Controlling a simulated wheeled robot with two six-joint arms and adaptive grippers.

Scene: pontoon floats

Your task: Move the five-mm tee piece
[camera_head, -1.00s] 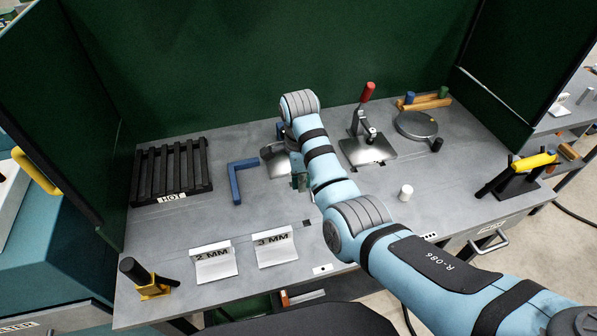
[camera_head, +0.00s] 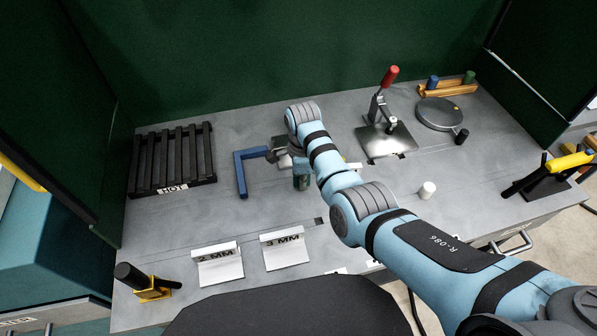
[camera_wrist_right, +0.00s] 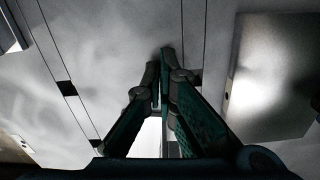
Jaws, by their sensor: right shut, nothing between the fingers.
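My right gripper (camera_head: 301,182) is low over the middle of the grey bench, just right of the blue square. In the right wrist view its green fingers (camera_wrist_right: 160,62) are shut with nothing between the tips. I cannot pick out a five-mm tee piece for certain. A metal plate with a dark part (camera_head: 283,160) sits behind the gripper, partly hidden by my right arm. A pale piece (camera_head: 353,166) shows just right of the arm, too small to identify. My left gripper is not in view.
A blue square (camera_head: 241,178) lies left of the gripper. A black HOT rack (camera_head: 172,189) is at the back left. Plates marked 2 MM (camera_head: 218,268) and 3 MM (camera_head: 285,252) lie in front. A red-handled clamp (camera_head: 388,100) stands right. A white cylinder (camera_head: 427,190) stands at the right.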

